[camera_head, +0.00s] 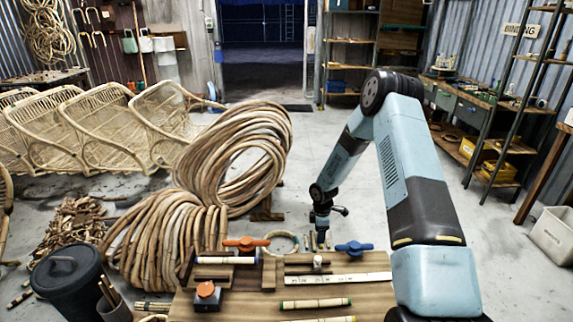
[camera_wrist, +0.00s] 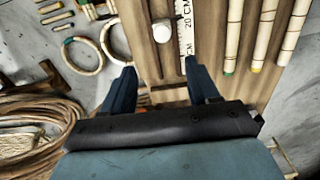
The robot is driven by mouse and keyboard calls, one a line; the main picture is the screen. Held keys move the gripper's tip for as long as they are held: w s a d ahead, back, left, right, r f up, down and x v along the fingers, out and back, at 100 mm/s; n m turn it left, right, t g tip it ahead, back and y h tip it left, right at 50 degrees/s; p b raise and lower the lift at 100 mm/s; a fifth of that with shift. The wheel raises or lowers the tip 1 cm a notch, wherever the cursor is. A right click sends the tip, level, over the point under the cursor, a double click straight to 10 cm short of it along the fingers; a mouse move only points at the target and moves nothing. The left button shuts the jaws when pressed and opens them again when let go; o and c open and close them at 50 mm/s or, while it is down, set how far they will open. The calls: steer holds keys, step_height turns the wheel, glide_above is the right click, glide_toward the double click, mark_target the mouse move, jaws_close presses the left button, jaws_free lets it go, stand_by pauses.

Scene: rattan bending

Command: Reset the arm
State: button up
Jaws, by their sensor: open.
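My gripper (camera_head: 320,238) hangs from my blue arm above the far side of the wooden workbench (camera_head: 372,290). In the wrist view my gripper (camera_wrist: 163,80) has its two dark blue fingers spread apart with nothing between them. A white cap-like cylinder (camera_wrist: 162,31) and a white ruler (camera_wrist: 184,22) lie on the wood ahead of the fingers. The ruler also shows in the head view (camera_head: 335,279). The gripper's tips are small in the head view.
An orange-handled clamp (camera_head: 246,243), a blue-handled clamp (camera_head: 354,248) and an orange knob block (camera_head: 207,292) stand on the bench. Rattan pieces (camera_head: 315,303) lie in front. Large rattan coils (camera_head: 235,150) rise at left. A pale ring (camera_wrist: 82,56) lies left of the fingers.

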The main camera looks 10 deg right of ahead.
step_height(320, 180, up, 21)
steer(key=s+d+m+t+h, duration=0.1)
steer(key=s+d+m, duration=0.1)
steer(key=m, duration=0.2)
steer(key=s+r+m+t, duration=0.15)
steer(key=s+r, duration=0.25)
steer(key=r, duration=0.4)
steer(key=s+d+r+m+h, duration=0.1)
steer(key=s+r+m, duration=0.1)
steer(key=s+r, duration=0.4)
steer(key=s+r+m+t, duration=0.1)
steer(key=s+r+m, duration=0.15)
steer(key=r, duration=0.65)
steer(key=s+a+r+m+t+y, duration=0.1)
steer(key=s+r+m, duration=0.2)
steer(key=s, duration=0.9)
steer(key=s+a+r+m+t+y, duration=0.1)
steer(key=s+r+m, duration=0.3)
steer(key=s, duration=0.9)
step_height(320, 180, up, 3)
steer(key=shift+f, duration=0.15)
